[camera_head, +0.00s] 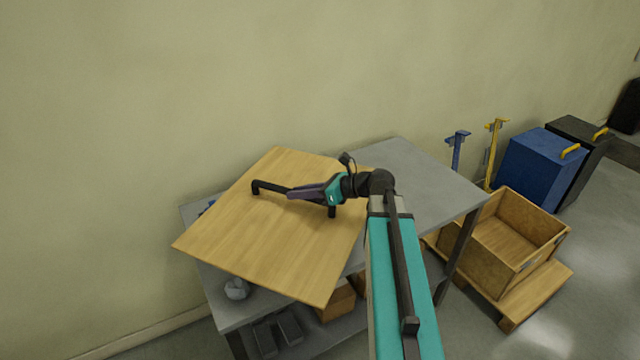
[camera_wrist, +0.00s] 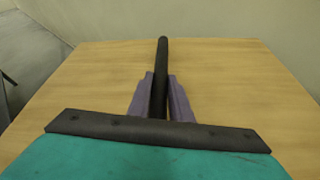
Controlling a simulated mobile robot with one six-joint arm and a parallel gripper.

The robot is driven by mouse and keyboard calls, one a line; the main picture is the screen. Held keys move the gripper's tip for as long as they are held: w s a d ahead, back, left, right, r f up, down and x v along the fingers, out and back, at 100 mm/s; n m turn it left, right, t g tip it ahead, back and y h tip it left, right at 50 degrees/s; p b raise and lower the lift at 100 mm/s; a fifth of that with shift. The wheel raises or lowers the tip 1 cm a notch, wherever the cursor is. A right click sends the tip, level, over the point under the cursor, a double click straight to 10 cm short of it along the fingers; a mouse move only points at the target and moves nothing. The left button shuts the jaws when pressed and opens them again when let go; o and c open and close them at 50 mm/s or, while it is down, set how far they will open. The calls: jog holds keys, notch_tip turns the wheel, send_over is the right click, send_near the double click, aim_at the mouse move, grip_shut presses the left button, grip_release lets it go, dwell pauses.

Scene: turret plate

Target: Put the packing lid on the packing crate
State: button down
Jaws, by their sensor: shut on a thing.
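The packing lid (camera_head: 300,245) is a flat square wooden panel with a black bar handle (camera_head: 268,187) on top. It is at the grey table, overhanging the table's front edge; I cannot tell whether it touches the tabletop. My gripper (camera_head: 292,193) is shut on the handle, its purple fingers on either side of the bar. In the wrist view the handle (camera_wrist: 162,60) runs away from my gripper (camera_wrist: 160,95) over the lid (camera_wrist: 230,75). The packing crate (camera_head: 540,258) is an open wooden box on the floor at the right, its inside empty.
The grey table (camera_head: 420,180) is partly covered by the lid. The crate rests on a wooden pallet (camera_head: 535,298). Behind it stand blue and yellow posts (camera_head: 491,150), a blue box (camera_head: 540,170) and a dark box (camera_head: 588,150). A small grey object (camera_head: 236,289) is near the table's front left.

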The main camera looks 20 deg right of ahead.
notch_tip(320, 180, up, 2)
jog(key=n+g+y+p, duration=0.1)
jog(key=n+p, duration=0.1)
send_over(267, 224)
jog(key=shift+d+r, duration=0.1)
jog(key=shift+r, duration=0.1)
jog(key=shift+g, duration=0.3)
